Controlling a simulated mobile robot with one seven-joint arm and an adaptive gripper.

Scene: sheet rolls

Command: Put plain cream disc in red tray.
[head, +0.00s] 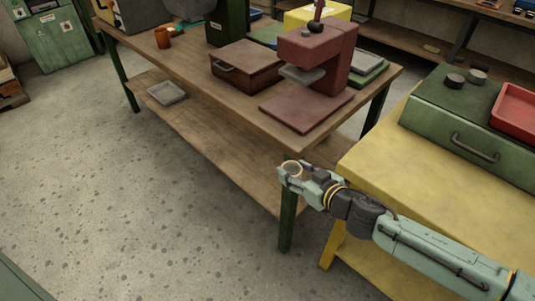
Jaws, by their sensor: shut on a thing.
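My gripper (291,170) is in the middle of the head view, out past the left edge of the yellow table and in front of the wooden bench. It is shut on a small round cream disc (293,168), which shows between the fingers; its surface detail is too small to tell. The red tray (518,110) is at the right edge of the view, on top of a green case, and is partly cut off by the frame. My gripper is well to the left of the tray.
The wooden bench (190,70) holds a red press (318,60) and a brown box (246,68). The speckled floor at left is clear.

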